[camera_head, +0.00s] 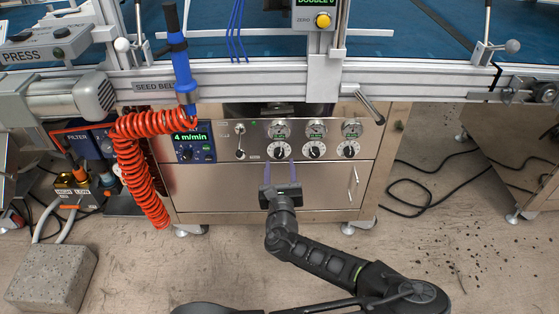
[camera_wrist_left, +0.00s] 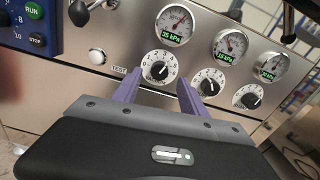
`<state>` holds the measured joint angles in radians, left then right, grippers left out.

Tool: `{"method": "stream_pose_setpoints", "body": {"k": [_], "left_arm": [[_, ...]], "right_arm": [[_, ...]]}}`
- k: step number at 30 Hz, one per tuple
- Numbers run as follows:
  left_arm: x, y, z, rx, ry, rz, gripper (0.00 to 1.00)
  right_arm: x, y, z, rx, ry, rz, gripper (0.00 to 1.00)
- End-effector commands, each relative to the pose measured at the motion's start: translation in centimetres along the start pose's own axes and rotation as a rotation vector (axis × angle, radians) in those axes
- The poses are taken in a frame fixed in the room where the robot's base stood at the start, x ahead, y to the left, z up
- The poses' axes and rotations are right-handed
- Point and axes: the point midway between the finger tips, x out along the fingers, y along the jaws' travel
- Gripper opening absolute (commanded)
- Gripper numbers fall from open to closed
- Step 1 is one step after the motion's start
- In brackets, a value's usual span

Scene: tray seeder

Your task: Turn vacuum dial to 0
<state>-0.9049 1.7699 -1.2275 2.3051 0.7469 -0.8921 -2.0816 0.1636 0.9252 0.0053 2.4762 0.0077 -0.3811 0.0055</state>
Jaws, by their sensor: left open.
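Three white round dials with black knobs sit in a row on the steel front panel: the left dial (camera_head: 280,150), the middle dial (camera_head: 314,150) and the right dial (camera_head: 348,150). A kPa gauge is above each. I cannot read which one is labelled vacuum. My left gripper (camera_head: 281,168) is open, its purple fingers pointing at the panel just below the left dial. In the left wrist view the left dial (camera_wrist_left: 160,68) shows between and beyond the fingertips (camera_wrist_left: 162,84), apart from them. My right gripper is not in view.
Left of the dials are a toggle switch (camera_head: 239,129) and a blue control box (camera_head: 193,140) reading 4 m/min. A red coiled hose (camera_head: 140,170) hangs at left. A lever handle (camera_head: 369,106) juts out above the right dial. A door handle (camera_head: 354,180) is below.

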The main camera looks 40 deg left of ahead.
Motion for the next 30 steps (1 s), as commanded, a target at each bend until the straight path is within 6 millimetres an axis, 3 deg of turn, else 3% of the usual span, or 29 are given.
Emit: {"method": "stream_pose_setpoints", "body": {"k": [7,17,30], "left_arm": [[3.2,0.1,-0.1,-0.002,0.0,0.001,0.5],[3.7,0.1,0.0,0.0,0.0,0.001,0.5],[3.6,0.1,0.0,0.0,0.0,0.001,0.15]], "right_arm": [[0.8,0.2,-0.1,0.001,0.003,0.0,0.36],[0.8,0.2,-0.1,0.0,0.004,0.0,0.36],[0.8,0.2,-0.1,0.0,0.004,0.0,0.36]]}}
